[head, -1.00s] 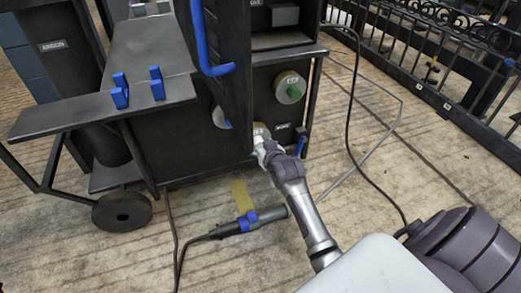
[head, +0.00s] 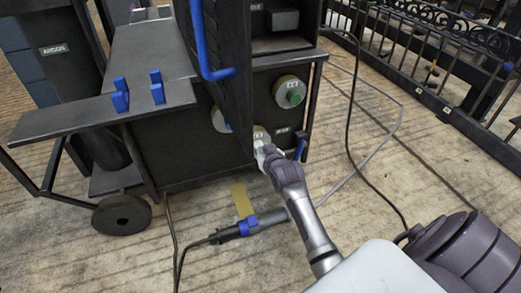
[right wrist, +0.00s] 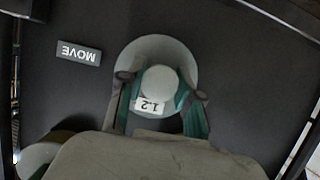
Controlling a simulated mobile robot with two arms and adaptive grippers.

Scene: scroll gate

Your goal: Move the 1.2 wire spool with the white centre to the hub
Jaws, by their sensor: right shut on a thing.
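The 1.2 wire spool with the white centre (right wrist: 158,84) is pale and round, with its label upside down in the right wrist view. Behind it is a dark panel (right wrist: 230,55). My right gripper (right wrist: 161,100) is shut on it, one finger at each side. In the head view, my right gripper (head: 264,149) reaches the spool (head: 261,133) low on the dark cabinet front, partly covering it. I cannot tell whether the spool still touches the panel. I cannot make out the hub. My left gripper is not in view.
A spool with a green centre (head: 291,92) sits above right, and another spool (head: 219,119) sits left, partly behind the open dark door (head: 226,75). A MOVE label (right wrist: 78,53) is beside the held spool. A torch (head: 245,227) and cables lie on the floor.

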